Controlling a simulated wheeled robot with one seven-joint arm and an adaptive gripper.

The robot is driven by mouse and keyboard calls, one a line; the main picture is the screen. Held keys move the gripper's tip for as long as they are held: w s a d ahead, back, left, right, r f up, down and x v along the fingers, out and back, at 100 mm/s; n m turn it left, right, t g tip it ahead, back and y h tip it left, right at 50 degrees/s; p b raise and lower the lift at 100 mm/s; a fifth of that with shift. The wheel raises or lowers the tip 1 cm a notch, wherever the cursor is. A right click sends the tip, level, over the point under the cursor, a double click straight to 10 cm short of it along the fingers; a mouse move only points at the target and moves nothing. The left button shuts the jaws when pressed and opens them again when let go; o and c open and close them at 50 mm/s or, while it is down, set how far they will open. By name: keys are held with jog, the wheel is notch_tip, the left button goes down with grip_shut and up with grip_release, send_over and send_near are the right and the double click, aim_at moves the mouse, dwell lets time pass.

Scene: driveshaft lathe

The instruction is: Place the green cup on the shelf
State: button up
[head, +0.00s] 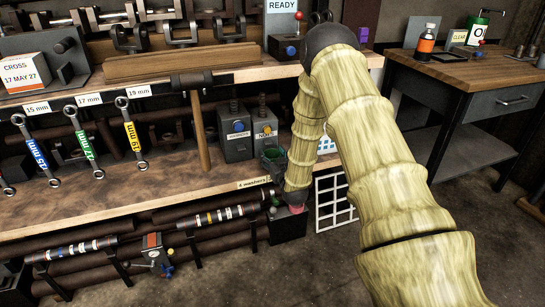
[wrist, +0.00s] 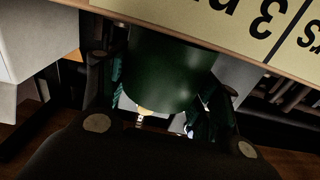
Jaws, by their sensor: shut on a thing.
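The green cup (wrist: 165,65) is between the two dark fingers of my gripper (wrist: 170,100) in the wrist view, and the gripper is shut on it. Its upper part is cut off by a label strip and the frame edge. In the head view, my gripper (head: 272,168) is at the right end of the lower wooden shelf (head: 110,200), with a small dark green part of the cup (head: 272,152) showing. My arm hides part of this area. I cannot tell whether the cup touches the shelf.
Two grey switch boxes (head: 236,135) stand on the lower shelf just left of the gripper. A hammer (head: 197,120) hangs left of them. A "4 washers" label (head: 254,182) is on the shelf edge.

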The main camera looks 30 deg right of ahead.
jog(key=shift+f, duration=0.15)
jog(key=o, duration=1.1)
jog(key=shift+s, duration=0.1)
jog(key=p+v, duration=0.2)
jog(key=v, duration=1)
jog(key=s+a+f+n+g+y, duration=0.1)
jog(key=s+a+f+g+y, duration=0.2)
jog(key=s+a+f+g, duration=1.05)
jog(key=s+a+f, duration=0.3)
jog(key=s, duration=0.5)
jog(key=s+a+f+n+g+y, duration=0.1)
jog(key=s+a+f, duration=0.3)
jog(key=s, duration=0.6)
jog(key=s+a+f+g, duration=0.3)
jog(key=s+a+f, duration=0.1)
jog(key=s, duration=0.5)
jog(key=shift+s+a+f+y, duration=0.2)
jog(key=shift+s+a+y, duration=0.1)
jog(key=shift+a, duration=0.15)
